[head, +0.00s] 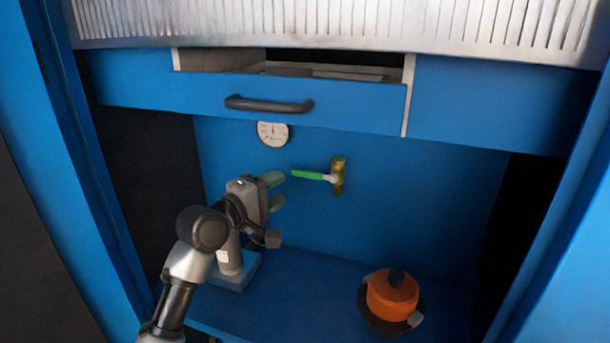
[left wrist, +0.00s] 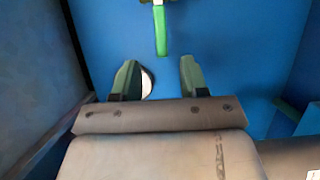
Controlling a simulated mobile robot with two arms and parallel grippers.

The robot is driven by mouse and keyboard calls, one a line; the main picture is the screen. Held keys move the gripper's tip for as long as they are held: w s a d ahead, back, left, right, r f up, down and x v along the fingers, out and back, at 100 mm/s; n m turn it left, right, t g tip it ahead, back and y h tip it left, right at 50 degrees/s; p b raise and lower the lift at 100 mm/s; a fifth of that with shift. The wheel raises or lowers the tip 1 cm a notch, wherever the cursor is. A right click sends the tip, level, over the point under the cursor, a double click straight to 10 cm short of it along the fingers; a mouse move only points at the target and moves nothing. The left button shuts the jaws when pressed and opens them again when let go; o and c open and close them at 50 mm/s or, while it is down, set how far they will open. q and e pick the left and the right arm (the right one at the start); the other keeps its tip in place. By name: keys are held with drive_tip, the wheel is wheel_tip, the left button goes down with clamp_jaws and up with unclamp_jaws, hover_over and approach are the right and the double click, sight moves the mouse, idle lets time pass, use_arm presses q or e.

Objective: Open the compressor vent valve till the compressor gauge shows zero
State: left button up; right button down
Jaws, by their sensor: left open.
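The vent valve (head: 338,176) is a brass body on the blue back wall. Its green lever (head: 308,175) points left, about level. In the left wrist view the lever (left wrist: 160,32) hangs from the top edge, ahead of the fingers and between their lines. The round white gauge (head: 273,133) is above and left of the valve, under the drawer; its needle looks roughly upright, but the reading is too small to tell. My left gripper (head: 279,190) is open and empty, just left of the lever's free end and apart from it. My right gripper is out of view.
A drawer (head: 350,108) with a dark handle (head: 268,104) sticks out above the gauge. An orange rounded object (head: 392,295) sits at the lower right of the blue floor. A grey cylinder (head: 230,257) stands behind my left arm. The wall right of the valve is clear.

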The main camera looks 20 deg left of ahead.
sight(304, 175)
use_arm(q)
drive_tip(key=b+x, duration=0.1)
drive_tip(key=x, duration=0.8)
drive_tip(key=shift+w+d, duration=0.1)
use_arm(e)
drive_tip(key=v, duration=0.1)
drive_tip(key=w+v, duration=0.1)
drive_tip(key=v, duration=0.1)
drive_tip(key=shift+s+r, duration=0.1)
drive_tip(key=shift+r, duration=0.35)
use_arm(q)
drive_tip(key=shift+c, duration=0.2)
drive_tip(key=shift+f, duration=0.1)
clamp_jaws()
